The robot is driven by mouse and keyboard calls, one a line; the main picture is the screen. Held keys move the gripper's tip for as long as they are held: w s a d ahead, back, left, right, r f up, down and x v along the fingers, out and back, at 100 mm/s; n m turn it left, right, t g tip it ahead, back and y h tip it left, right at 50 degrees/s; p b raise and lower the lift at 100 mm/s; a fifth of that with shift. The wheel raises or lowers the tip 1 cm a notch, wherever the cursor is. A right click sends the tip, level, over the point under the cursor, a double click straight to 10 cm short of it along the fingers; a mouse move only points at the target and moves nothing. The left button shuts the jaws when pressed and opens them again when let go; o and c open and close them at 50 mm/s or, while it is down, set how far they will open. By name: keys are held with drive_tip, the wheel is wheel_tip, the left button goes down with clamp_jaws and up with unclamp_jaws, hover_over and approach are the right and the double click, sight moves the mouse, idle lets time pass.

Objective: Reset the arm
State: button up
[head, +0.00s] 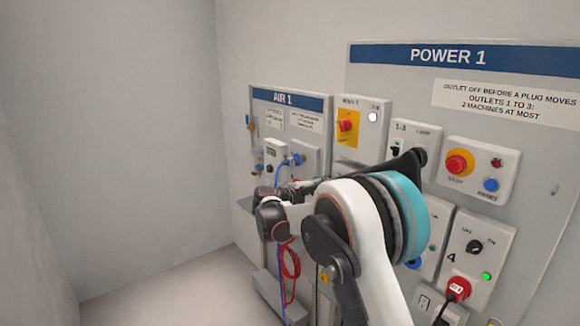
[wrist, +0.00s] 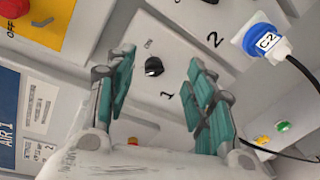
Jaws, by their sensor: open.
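My arm reaches out in the head view toward the wall panels, partly covering the lower part of the POWER 1 board (head: 400,85). My gripper (wrist: 160,90) is open and empty in the wrist view, with its two green-padded fingers apart. Between the fingers, a black rotary knob (wrist: 154,67) shows on a panel marked 1, close to the ON label. I cannot tell how far the fingertips are from that panel. In the head view my arm hides the outlets behind it, and I cannot make out the fingers there.
A blue plug labelled C2 (wrist: 266,42) sits beside outlet 2 with a black cable. A red plug (head: 458,288) is at outlet 4, by a lit green lamp (head: 486,277). The AIR 1 board (head: 291,101) is left, with blue and red hoses (head: 290,262) hanging. Floor at left is clear.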

drive_tip(key=s+d+r+m+g+y, duration=0.1)
drive_tip(key=s+d+r+m+y, duration=0.15)
drive_tip(key=s, duration=0.55)
drive_tip(key=s+d+r+m+g+y, duration=0.15)
drive_tip(key=s+d, duration=0.25)
drive_tip(key=s, duration=0.4)
drive_tip(key=s+d+r+m+y, duration=0.1)
drive_tip(key=s+d+r+y, duration=0.2)
drive_tip(key=s, duration=0.6)
drive_tip(key=s+a+f+m+y, duration=0.1)
drive_tip(key=s+f+m+y, duration=0.1)
drive_tip(key=s, duration=0.6)
drive_tip(key=s+a+f+m+y, duration=0.1)
drive_tip(key=s+f+m+y, duration=0.1)
drive_tip(key=s, duration=0.7)
drive_tip(key=s+a+f+m+y, duration=0.1)
drive_tip(key=s+f, duration=0.3)
drive_tip(key=s, duration=0.5)
drive_tip(key=shift+a+f+m+y, duration=0.35)
drive_tip(key=shift+m+y, duration=0.15)
drive_tip(key=shift+m, duration=0.2)
drive_tip(key=shift+c, duration=0.5)
